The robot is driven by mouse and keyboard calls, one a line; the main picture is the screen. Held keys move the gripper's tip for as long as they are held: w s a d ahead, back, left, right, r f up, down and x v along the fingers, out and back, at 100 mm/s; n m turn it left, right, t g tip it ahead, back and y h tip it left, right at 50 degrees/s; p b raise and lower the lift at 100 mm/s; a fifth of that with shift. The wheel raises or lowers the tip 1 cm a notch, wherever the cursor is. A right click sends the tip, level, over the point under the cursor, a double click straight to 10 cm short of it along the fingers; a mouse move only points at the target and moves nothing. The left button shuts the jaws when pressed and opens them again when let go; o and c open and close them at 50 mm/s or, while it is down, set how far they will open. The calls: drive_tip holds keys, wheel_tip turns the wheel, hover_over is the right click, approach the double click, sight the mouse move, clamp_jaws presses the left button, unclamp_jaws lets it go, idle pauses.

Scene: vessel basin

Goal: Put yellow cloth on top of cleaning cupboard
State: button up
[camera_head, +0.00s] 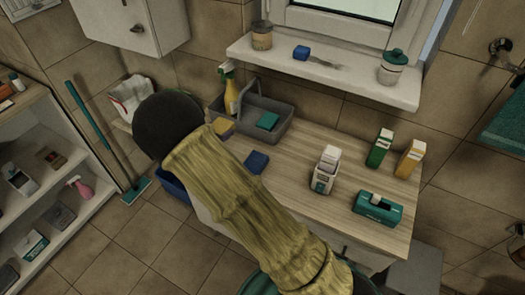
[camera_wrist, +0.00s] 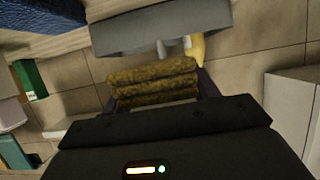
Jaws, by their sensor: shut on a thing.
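The yellow cloth (camera_wrist: 155,82) shows in the wrist view as a folded, olive-yellow stack. My gripper (camera_wrist: 157,88) is shut on it, with a dark finger at each side. In the head view my arm and its dark rounded end hide the fingers. A small yellow patch (camera_head: 222,127) shows beside that end, near the grey caddy; I cannot tell whether it is the held cloth. A white wall cupboard (camera_head: 150,22) hangs at the upper left, and a wood-topped counter (camera_head: 300,195) stands in the middle. I cannot tell which is the cleaning cupboard.
The grey caddy (camera_head: 282,128) holds a green sponge, with a yellow spray bottle (camera_head: 231,92) at its left. A blue cloth (camera_head: 256,162), a white container (camera_head: 325,170), a teal box (camera_head: 377,207) and upright cartons stand on the counter. A shelf (camera_head: 80,205) stands left.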

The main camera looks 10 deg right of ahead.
wheel_tip(320, 180, down, 6)
drive_tip(key=shift+r, duration=0.1)
idle(0.4)
drive_tip(key=shift+f+p, duration=0.45)
drive_tip(key=shift+f, duration=1.6)
drive_tip(key=shift+f, duration=0.2)
drive_tip(key=o, duration=0.9)
drive_tip(key=shift+o, duration=0.2)
drive_tip(key=shift+r, duration=0.1)
